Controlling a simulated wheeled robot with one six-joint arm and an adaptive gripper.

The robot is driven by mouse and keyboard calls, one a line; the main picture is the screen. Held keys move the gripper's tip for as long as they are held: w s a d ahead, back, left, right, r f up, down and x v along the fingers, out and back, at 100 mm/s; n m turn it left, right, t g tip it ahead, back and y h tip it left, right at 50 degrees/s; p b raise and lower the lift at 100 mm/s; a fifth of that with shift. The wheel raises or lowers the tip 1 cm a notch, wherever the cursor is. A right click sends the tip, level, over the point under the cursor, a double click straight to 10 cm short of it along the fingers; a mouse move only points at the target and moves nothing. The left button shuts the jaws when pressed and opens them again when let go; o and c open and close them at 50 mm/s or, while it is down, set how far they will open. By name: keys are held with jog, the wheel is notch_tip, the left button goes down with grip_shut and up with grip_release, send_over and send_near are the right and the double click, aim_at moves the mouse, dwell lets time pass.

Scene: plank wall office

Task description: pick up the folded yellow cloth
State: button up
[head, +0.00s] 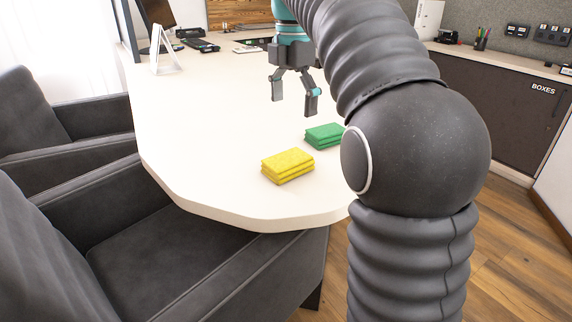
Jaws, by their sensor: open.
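The folded yellow cloth (288,166) lies on the pale desk (205,150) near its rounded front end. It looks like a thick stack of folded layers. My gripper (294,106) is open and empty above the desk. In the head view it appears higher in the picture than the yellow cloth, apart from it, with its fingers pointing down.
A green folded cloth (325,136) lies just behind and right of the yellow one, partly hidden by my arm. Dark armchairs (110,235) stand along the desk's left side. A phone (198,45) and a white stand (163,55) are at the back. The desk's middle is clear.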

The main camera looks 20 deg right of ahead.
aim_at(294, 155)
notch_tip(294, 155, down, 7)
jog(key=shift+b, duration=0.75)
jog(key=shift+s+d+f+b, duration=0.1)
jog(key=shift+f+b, duration=0.1)
jog(key=shift+f, duration=0.65)
jog(key=shift+s+a+f+b, duration=0.1)
jog(key=shift+s+f+b, duration=0.1)
jog(key=shift+f, duration=0.7)
jog(key=shift+s+d+f+b, duration=0.1)
jog(key=shift+f+b, duration=0.1)
jog(key=shift+f, duration=0.65)
jog(key=shift+c, duration=0.3)
jog(key=c, duration=1.1)
